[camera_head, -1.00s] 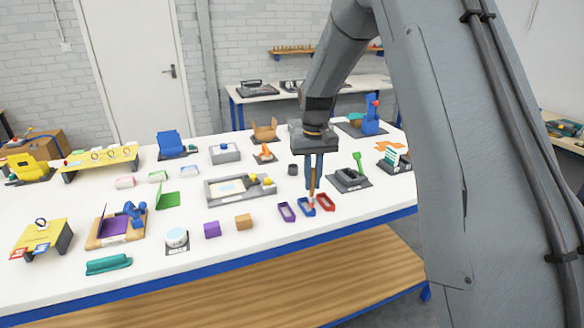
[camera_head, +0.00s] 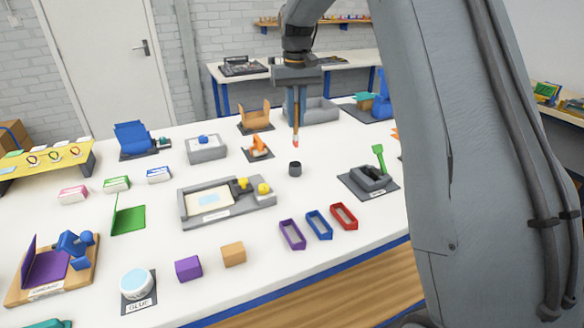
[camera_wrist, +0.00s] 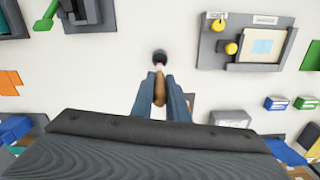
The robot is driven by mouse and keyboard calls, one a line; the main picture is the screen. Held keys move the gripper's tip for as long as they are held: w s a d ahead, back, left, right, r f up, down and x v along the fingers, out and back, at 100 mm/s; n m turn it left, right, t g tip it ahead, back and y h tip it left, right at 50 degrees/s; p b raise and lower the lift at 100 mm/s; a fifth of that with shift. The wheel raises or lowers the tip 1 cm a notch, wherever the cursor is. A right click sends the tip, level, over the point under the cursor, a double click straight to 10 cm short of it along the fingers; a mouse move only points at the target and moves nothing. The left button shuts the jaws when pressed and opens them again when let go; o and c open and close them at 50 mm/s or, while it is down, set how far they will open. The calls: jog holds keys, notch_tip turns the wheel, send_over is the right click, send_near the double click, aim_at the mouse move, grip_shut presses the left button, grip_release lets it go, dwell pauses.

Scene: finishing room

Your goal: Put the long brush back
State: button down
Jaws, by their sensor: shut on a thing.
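My gripper (camera_head: 296,106) is shut on the long brush (camera_head: 296,130), which hangs upright, tip down, with a brown handle and a reddish tip. The tip is above the table, a little above and behind a small dark round cup (camera_head: 295,169) in the head view. In the wrist view my gripper (camera_wrist: 160,84) shows the brush handle (camera_wrist: 159,92) between its blue-grey fingers, pointing at the dark cup (camera_wrist: 159,56). The tip seems to line up with the cup's opening there; the exact gap is hard to tell.
Purple (camera_head: 292,235), blue (camera_head: 319,225) and red (camera_head: 343,216) open trays stand in front of the cup. A grey framed board (camera_head: 190,217) lies left, and a dark fixture with a green lever (camera_head: 379,154) stands right. An orange piece on a dark base (camera_head: 257,150) is nearby.

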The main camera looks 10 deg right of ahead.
aim_at(296, 140)
notch_tip(296, 140, down, 10)
jog(key=p, duration=0.3)
jog(key=shift+p, duration=0.3)
jog(key=shift+f, duration=0.1)
jog(key=c, duration=1.7)
grip_release()
notch_tip(296, 140, up, 11)
jog(key=b, duration=0.4)
jog(key=shift+w+r, duration=0.1)
jog(key=shift+r, duration=0.55)
jog(key=shift+t, duration=0.7)
jog(key=s+f, duration=0.4)
jog(key=s, duration=0.7)
jog(key=s+f, duration=0.5)
jog(key=s, duration=0.6)
jog(key=s+f, duration=0.4)
jog(key=s, duration=0.7)
jog(key=shift+f, duration=0.25)
